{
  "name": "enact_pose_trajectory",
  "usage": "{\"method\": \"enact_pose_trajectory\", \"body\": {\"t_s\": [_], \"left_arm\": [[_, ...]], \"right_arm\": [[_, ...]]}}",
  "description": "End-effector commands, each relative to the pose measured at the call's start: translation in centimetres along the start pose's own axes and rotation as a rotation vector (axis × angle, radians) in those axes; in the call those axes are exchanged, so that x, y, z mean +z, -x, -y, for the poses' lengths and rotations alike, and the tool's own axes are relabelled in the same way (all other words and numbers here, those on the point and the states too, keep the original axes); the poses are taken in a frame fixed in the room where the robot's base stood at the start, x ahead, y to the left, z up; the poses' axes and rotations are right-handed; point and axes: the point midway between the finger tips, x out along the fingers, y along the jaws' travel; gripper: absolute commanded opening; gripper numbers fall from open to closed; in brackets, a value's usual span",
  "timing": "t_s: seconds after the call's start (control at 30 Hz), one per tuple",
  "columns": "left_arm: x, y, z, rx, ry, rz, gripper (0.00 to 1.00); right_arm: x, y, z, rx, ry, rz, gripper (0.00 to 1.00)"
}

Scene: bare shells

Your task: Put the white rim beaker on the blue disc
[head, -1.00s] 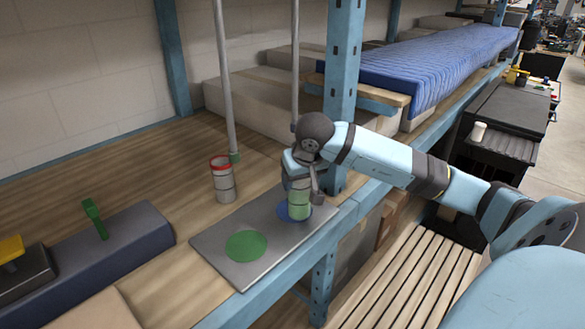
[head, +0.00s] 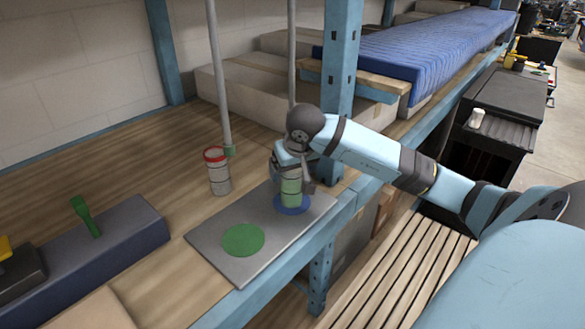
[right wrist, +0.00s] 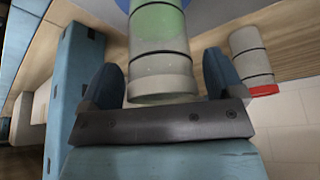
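The white rim beaker (head: 291,191), pale with a green band, is upright over the blue disc (head: 291,210); its base looks to be on the disc, with blue showing around it. My right gripper (head: 289,172) is around the beaker from above. In the right wrist view the beaker (right wrist: 160,55) is between the two fingers (right wrist: 163,80), with a narrow gap visible on each side, so they look open. The blue disc shows only as a sliver at the top of that view (right wrist: 122,5). My left gripper is not in view.
A green disc (head: 243,240) lies on the same grey plate (head: 212,237). A red-rimmed beaker (head: 218,172) stands behind the plate, beside a thin pole (head: 218,80). A blue shelf post (head: 341,60) is close behind my right gripper. A dark block (head: 125,240) lies at left.

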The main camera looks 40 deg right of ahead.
Motion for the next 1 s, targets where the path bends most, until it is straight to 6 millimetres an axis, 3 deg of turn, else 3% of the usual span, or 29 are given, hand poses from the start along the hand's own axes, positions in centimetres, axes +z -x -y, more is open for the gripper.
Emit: {"method": "enact_pose_trajectory", "body": {"t_s": [0.23, 0.4, 0.8, 1.0], "left_arm": [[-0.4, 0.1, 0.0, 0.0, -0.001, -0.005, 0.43], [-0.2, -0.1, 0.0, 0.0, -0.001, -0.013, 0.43], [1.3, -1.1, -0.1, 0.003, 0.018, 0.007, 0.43], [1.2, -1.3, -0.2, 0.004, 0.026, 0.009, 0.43]], "right_arm": [[-0.1, 0.2, 0.0, 0.0, 0.0, 0.001, 0.87], [-0.2, 1.4, -0.1, 0.004, 0.002, -0.004, 0.87], [8.2, 4.7, -0.1, 0.003, 0.004, 0.0, 0.87], [10.5, 5.8, 0.0, 0.001, 0.001, 0.0, 0.87]]}}
